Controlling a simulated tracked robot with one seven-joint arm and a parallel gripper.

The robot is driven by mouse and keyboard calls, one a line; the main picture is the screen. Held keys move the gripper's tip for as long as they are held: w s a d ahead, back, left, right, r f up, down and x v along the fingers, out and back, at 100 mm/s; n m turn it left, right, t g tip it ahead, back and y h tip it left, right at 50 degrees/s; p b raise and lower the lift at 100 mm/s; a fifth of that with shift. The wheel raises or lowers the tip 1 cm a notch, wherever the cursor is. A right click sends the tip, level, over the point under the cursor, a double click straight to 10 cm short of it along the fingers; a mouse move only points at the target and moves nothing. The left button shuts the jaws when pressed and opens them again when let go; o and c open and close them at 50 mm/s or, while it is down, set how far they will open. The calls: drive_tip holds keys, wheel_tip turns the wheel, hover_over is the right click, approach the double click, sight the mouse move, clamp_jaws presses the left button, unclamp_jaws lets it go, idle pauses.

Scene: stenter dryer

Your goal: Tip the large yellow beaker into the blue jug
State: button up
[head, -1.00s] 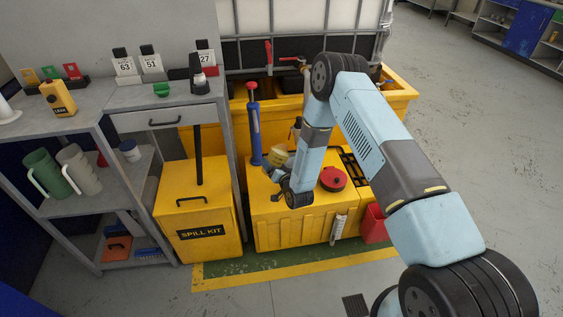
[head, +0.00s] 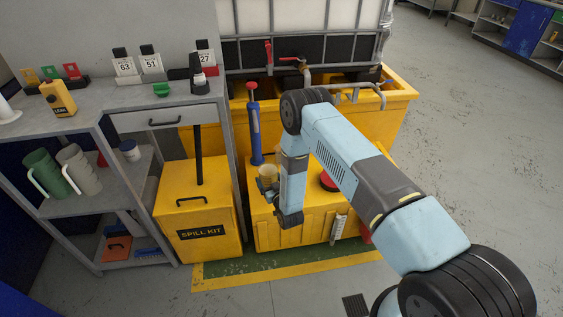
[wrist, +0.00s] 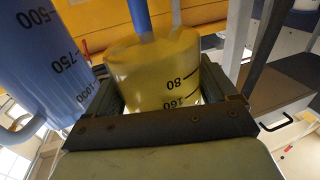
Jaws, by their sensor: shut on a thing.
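The yellow beaker (wrist: 150,70) is see-through, with dark marks such as 80 and 160, and fills the middle of the wrist view. My gripper (wrist: 163,85) is shut on it, one finger on each side. In the head view the beaker (head: 267,171) is held at my gripper (head: 268,187), above the yellow cabinet beside the blue pump. The blue jug (wrist: 45,60), with marks 500, 750 and 1000, is close at the left of the beaker in the wrist view. I cannot make out the jug in the head view; my arm probably hides it. The beaker's contents are unclear.
A blue hand pump (head: 255,130) stands just behind the beaker. A red lid (head: 327,181) is partly behind my arm on the yellow cabinet (head: 282,224). A spill kit bin (head: 197,222) and grey shelves with green (head: 45,173) and grey (head: 78,170) jugs stand left.

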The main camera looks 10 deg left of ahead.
sight(265, 165)
drive_tip(key=shift+r, duration=2.55)
